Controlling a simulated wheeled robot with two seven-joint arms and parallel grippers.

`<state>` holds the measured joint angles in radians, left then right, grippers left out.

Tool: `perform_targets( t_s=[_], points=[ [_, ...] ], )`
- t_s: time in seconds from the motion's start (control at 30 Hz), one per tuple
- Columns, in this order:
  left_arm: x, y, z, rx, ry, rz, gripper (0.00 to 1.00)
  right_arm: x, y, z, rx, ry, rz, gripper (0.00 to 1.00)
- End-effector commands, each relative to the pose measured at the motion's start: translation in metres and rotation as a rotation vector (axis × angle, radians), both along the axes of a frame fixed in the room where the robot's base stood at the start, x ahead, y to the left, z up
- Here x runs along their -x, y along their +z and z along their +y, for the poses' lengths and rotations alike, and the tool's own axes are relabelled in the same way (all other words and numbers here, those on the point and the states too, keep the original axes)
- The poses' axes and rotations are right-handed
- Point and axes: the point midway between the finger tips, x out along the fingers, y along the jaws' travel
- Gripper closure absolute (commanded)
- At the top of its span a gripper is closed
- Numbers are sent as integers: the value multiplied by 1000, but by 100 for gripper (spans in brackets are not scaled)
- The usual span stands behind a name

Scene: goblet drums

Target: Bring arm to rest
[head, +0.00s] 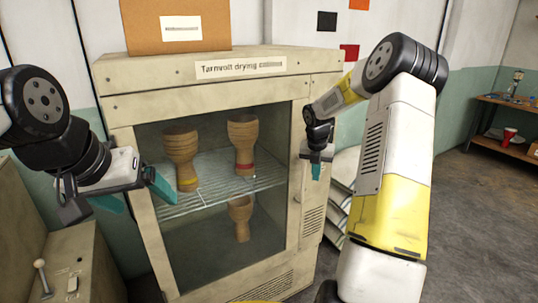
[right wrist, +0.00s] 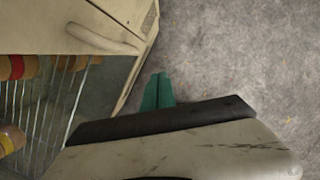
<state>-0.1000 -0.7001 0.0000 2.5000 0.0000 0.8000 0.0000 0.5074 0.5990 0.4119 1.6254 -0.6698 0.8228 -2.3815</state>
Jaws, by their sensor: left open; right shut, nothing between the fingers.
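My right gripper (head: 316,170) is shut and empty, its teal fingers pointing down beside the right front edge of the drying cabinet (head: 118,112). In the right wrist view the shut fingers (right wrist: 158,92) are over bare floor, apart from the cabinet (right wrist: 110,22). My left gripper (head: 138,196) is open and empty in front of the cabinet's left side, its teal fingers spread. A drum with a yellow band (head: 182,150) and one with a red band (head: 243,140) stand upright on the wire shelf (head: 215,195). A third drum (head: 240,215) stands lower.
A cardboard box (head: 150,38) sits on top of the cabinet. A beige unit with a lever (head: 42,270) stands at the lower left. A wooden shelf unit (head: 500,103) with a red cup (head: 509,134) is at the far right. Grey floor (head: 475,225) is open to the right.

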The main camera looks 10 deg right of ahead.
Motion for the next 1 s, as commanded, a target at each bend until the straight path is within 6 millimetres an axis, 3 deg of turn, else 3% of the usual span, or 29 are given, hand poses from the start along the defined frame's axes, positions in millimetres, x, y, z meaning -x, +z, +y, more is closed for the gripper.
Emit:
perform_targets(
  t_s=[0.13,0.27,0.4,0.6,0.8,1.0],
  points=[
    [0,0,0,0,0,0,14,11,28,15,-13,-112,-34,100],
    [0,0,0,0,0,0,14,41,77,42,-62,-375,-105,100],
    [0,0,0,0,0,0,14,89,128,75,-168,-741,-197,100],
    [0,0,0,0,0,0,14,168,178,116,-395,-1278,-294,100],
    [0,0,0,0,0,0,14,250,200,150,-699,-1813,-284,100],
    [0,0,0,0,0,0,14,309,200,174,-948,-2224,-150,100]
  ],
)
